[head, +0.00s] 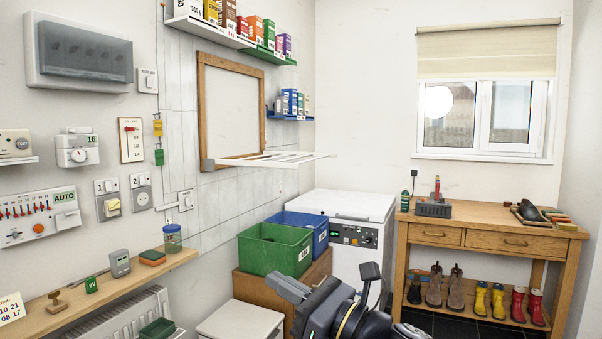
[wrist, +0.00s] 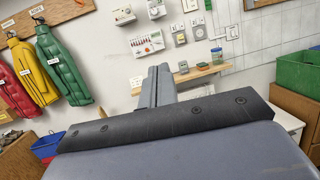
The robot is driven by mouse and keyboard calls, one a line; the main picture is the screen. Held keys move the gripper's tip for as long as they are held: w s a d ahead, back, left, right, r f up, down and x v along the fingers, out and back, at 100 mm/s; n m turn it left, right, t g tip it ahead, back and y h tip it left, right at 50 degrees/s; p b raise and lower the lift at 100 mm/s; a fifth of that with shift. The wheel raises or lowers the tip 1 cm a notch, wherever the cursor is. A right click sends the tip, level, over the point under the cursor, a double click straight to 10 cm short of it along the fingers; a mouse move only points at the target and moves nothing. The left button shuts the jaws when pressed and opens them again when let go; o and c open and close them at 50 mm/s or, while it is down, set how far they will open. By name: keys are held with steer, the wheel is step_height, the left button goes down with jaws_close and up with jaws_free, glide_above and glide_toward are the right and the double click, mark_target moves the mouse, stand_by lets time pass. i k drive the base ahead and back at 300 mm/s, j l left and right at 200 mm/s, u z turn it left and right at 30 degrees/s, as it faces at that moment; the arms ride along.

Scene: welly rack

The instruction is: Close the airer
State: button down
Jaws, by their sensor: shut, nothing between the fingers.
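The airer (head: 268,160) is a white slatted rack mounted on the left wall, below a wooden frame (head: 203,105). Its rails stand out roughly level from the wall, so it is open. I cannot make it out in the wrist view. My gripper (wrist: 158,72) is shut and empty, its two grey fingers together in the wrist view. In the head view my arm is low at the bottom middle, well below the airer and apart from it.
Below the airer are a green crate (head: 275,255) and a blue crate (head: 318,228), beside a white chest appliance (head: 345,205). A wooden bench (head: 480,228) with boots stands right. A shelf (head: 120,285) runs along the left wall. Coats (wrist: 62,65) hang left in the wrist view.

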mark_target(280, 164)
steer(key=i+l, duration=0.3)
steer(key=i, duration=0.25)
steer(key=i+l+u, duration=0.15)
steer(key=i+l, duration=0.15)
steer(key=i, duration=0.25)
steer(key=i+l, duration=0.4)
steer(key=i, duration=0.15)
steer(key=i+l+u, duration=0.1)
steer(key=i+l, duration=0.25)
steer(key=i, duration=0.2)
